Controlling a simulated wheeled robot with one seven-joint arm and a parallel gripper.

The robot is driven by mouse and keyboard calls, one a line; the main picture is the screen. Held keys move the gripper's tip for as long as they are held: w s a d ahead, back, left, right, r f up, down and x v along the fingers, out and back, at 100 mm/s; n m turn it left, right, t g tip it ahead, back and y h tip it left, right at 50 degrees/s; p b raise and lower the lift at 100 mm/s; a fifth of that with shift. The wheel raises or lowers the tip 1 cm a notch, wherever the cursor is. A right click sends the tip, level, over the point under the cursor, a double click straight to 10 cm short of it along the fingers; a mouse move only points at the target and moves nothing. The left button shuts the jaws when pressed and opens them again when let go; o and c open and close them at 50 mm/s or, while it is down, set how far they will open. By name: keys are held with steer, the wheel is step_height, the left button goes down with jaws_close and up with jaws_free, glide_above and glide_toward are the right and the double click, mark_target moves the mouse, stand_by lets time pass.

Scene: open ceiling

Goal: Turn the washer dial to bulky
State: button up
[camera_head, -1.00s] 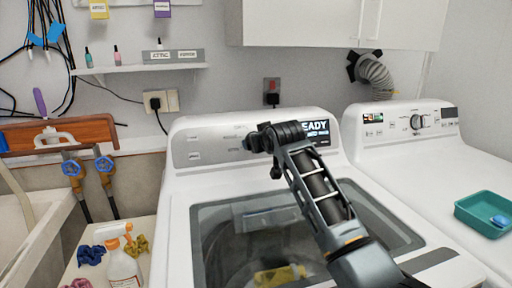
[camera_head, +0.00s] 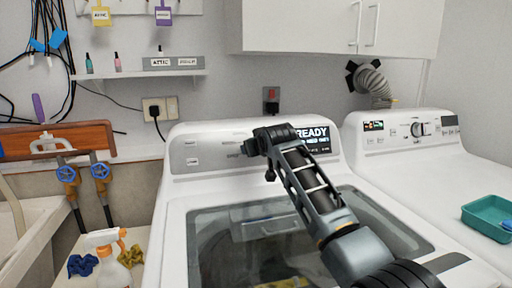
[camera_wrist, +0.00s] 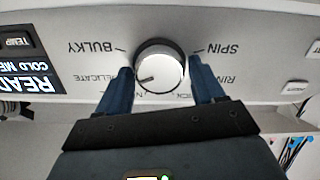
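The washer dial (camera_wrist: 160,66) is a silver knob with a dark rim on the white panel, seen upside down in the wrist view. Its dark pointer mark aims to the lower left, toward the partly covered DELICATE label (camera_wrist: 92,77). The BULKY label (camera_wrist: 90,47) is at the upper left of the dial and SPIN (camera_wrist: 222,48) at the upper right. My gripper (camera_wrist: 160,72) has one blue finger on each side of the dial, with narrow gaps seeming to show. In the head view my gripper (camera_head: 250,145) hides the dial on the washer (camera_head: 178,205).
The washer's display (camera_head: 313,138) reads READY, right of my gripper. A second white machine (camera_head: 400,170) with a teal tray (camera_head: 484,212) stands to the right. A spray bottle (camera_head: 112,268) and cloths are at lower left. White cabinets (camera_head: 310,28) hang above.

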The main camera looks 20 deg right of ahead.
steer(key=c, duration=0.8)
steer(key=shift+o, duration=0.2)
steer(key=shift+m, duration=0.3)
steer(key=m, duration=0.4)
steer(key=shift+d+m+p, duration=0.15)
steer(key=shift+m+p, duration=0.25)
steer(key=shift+m, duration=1.6)
steer(key=o, duration=1.1)
steer(key=shift+c, duration=0.2)
